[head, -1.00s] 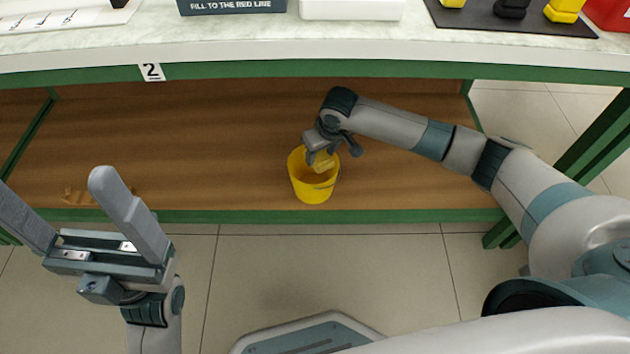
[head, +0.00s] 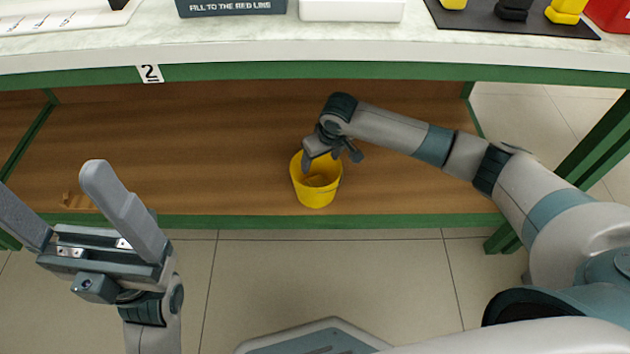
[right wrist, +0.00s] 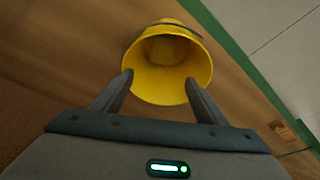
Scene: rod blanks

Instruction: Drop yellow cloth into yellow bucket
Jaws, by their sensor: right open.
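The yellow bucket (head: 296,182) stands upright on the wooden lower shelf, near its front edge. It also shows in the right wrist view (right wrist: 204,66), where I look into its mouth. The yellow cloth (right wrist: 168,50) appears as a lump deep inside the bucket, hard to tell from the yellow walls. My right gripper (head: 331,159) is open and empty at the bucket's rim, its fingers (right wrist: 158,78) apart over the mouth in the right wrist view. My left gripper (head: 48,180) is open and empty in front of the shelf at the left.
A small wooden piece (head: 75,201) lies on the shelf behind my left gripper. The worktop (head: 345,42) above carries a dark box (head: 230,7), a white box (head: 350,10) and a black mat (head: 470,18) with yellow and black things. The shelf around the bucket is clear.

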